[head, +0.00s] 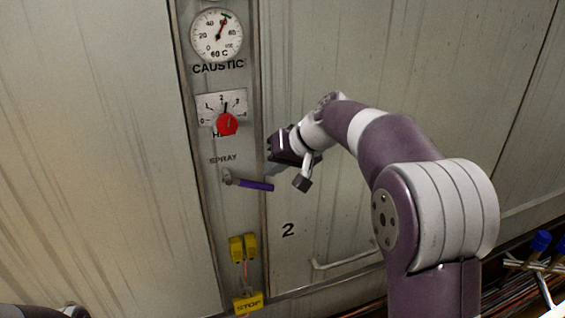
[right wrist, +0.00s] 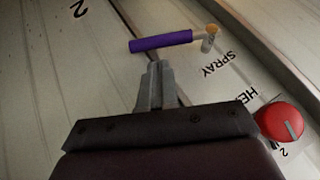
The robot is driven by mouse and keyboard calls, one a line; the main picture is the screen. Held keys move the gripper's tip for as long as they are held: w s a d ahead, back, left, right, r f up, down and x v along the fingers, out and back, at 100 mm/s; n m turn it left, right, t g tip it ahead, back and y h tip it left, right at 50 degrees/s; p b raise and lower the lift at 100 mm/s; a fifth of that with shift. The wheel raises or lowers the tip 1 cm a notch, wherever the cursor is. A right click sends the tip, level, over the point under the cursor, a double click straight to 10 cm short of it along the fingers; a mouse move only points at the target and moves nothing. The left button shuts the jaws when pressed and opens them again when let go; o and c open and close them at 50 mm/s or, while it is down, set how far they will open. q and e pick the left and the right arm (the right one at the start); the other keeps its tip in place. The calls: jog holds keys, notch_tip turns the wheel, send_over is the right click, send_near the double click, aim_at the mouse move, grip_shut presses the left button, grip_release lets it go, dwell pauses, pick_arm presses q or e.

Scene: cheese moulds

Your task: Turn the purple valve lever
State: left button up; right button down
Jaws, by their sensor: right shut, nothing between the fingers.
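The purple valve lever (head: 254,184) sticks out to the right from its pivot under the word SPRAY on the narrow panel, nearly level and tilted slightly down at its free end. It also shows in the right wrist view (right wrist: 161,43), just beyond my fingertips. My right gripper (head: 270,170) is shut and empty, close above the lever's free end in the head view. In the right wrist view its closed fingers (right wrist: 155,68) point at the lever near its free end; whether they touch it I cannot tell. A part of my left arm shows at the bottom left, without its gripper.
Above the lever are a red knob (head: 227,124) and a round CAUSTIC gauge (head: 217,35). Below it are yellow blocks (head: 243,248) and a yellow STOP tag (head: 248,303). A metal handle (head: 345,262) is at lower right. Blue-capped fittings (head: 541,241) stand at far right.

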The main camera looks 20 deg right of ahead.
aim_at(266, 188)
jog(key=x, duration=0.3)
jog(key=shift+a+f+p, duration=0.15)
jog(key=shift+a+p, duration=0.05)
jog(key=shift+p, duration=0.15)
jog(key=shift+w, duration=0.1)
jog(key=shift+f, duration=0.1)
jog(key=shift+a+f+b, duration=0.15)
jog(key=shift+f+b, duration=0.5)
jog(key=shift+b, duration=0.55)
jog(key=shift+r, duration=0.25)
